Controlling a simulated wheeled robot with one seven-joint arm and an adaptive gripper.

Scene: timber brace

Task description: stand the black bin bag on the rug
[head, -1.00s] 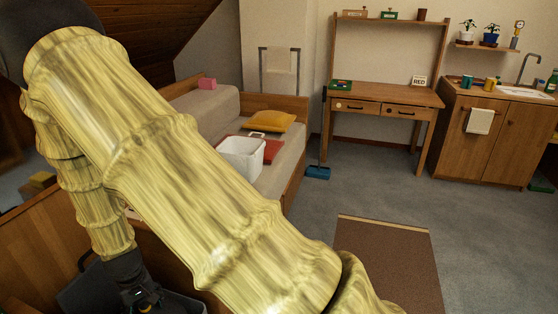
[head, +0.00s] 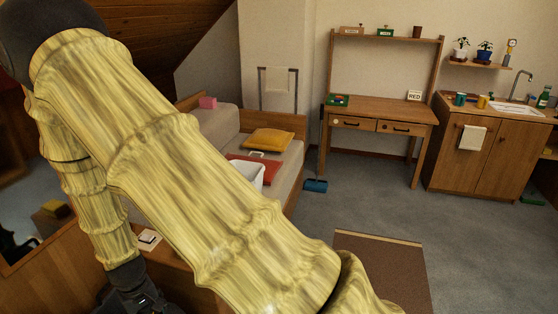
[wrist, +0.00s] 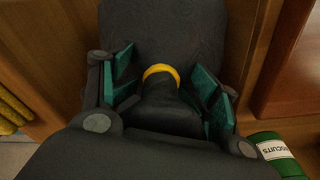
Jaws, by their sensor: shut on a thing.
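The black bin bag (wrist: 165,35) shows in the wrist view as a dark body, with a yellow tie (wrist: 160,70) around its neck. My gripper (wrist: 165,88), with teal pads, is shut on the gathered neck beside the tie. The bag's lower part is hidden. In the head view my wrist shows at the bottom left, and the bag cannot be made out. The brown rug (head: 385,278) lies flat on the grey floor at the bottom right of the head view. Its near part is cut off by the frame and my arm, and its visible surface is bare.
A desk (head: 380,110) and sink cabinet (head: 485,150) line the back. A green biscuit tin (wrist: 275,152) is close to my gripper.

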